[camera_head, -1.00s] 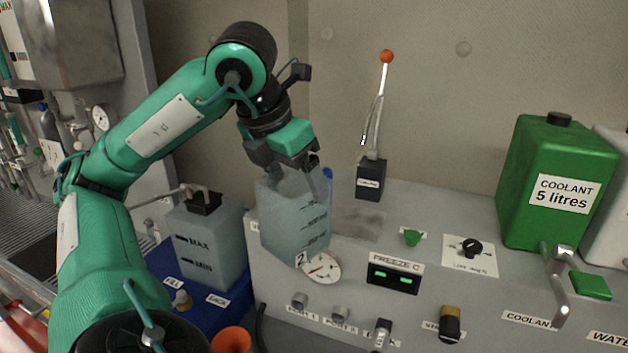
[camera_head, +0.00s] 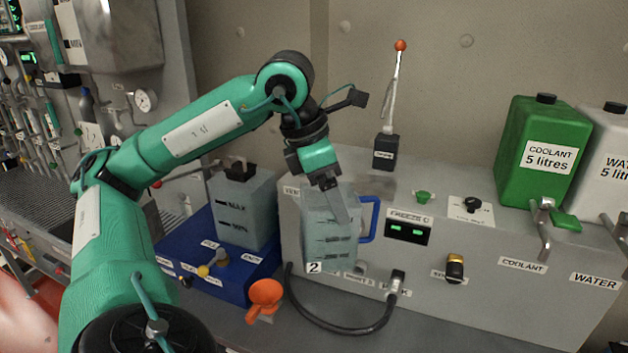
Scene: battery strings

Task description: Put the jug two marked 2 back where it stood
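The jug marked 2 (camera_head: 322,238) is a clear jug with level marks and a blue handle on its right side. My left gripper (camera_head: 327,185) reaches down over its top edge and appears shut on its wall. The jug is in front of the grey bench unit and hides part of its front panel, including the gauge. I cannot tell whether its base touches the counter. My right gripper does not show.
A green coolant can (camera_head: 540,155) stands on the unit at right. Counter at front right is clear.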

